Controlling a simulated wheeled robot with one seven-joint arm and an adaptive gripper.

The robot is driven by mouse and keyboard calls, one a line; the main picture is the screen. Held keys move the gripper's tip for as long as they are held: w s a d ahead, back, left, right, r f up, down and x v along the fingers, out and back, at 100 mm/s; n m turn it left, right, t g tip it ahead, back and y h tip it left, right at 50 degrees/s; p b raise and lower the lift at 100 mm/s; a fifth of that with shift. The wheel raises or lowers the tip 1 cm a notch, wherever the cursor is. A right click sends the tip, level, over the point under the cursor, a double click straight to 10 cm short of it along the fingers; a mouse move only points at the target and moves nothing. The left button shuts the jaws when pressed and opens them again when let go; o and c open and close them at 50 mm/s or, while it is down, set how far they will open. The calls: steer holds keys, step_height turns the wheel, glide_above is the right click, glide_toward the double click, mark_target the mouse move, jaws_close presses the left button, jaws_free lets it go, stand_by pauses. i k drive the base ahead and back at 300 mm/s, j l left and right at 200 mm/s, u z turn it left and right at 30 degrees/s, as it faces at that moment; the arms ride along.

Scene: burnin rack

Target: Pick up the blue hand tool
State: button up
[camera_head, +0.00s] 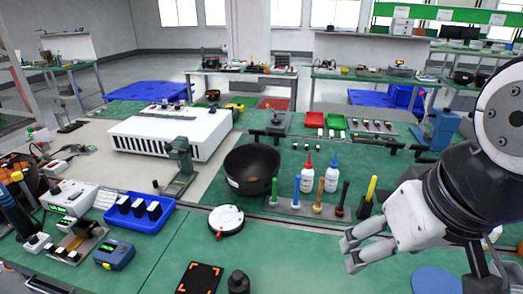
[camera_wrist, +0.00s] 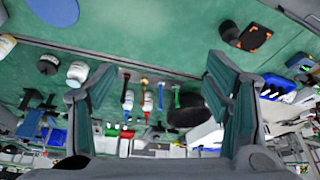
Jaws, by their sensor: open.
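The blue hand tool (camera_head: 296,191) stands upright, handle up, in a low rack (camera_head: 330,211) on the green table, between a green-handled and an orange-handled tool. It also shows in the wrist view (camera_wrist: 161,96), small and some way beyond the fingers. My gripper (camera_head: 348,252) is open and empty, above the table to the right of and nearer than the rack. In the wrist view its two fingers (camera_wrist: 158,78) stand wide apart, with the row of tools visible between them.
Dark and yellow-handled tools (camera_head: 369,189) share the row. Red-capped and blue-capped white bottles (camera_head: 307,174) stand behind it. A black bowl (camera_head: 251,169) is left of the rack. A round white device (camera_head: 226,220) lies front left. Green tabletop is clear in front of the rack.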

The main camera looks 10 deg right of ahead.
mark_target(295, 204)
steer(key=i+j, duration=0.15)
steer(key=j, duration=0.15)
steer(key=i+j+z, duration=0.1)
steer(key=j, duration=0.2)
steer(key=i+j, duration=0.15)
steer(key=j, duration=0.15)
steer(key=i+j+z, duration=0.15)
steer(key=j, duration=0.2)
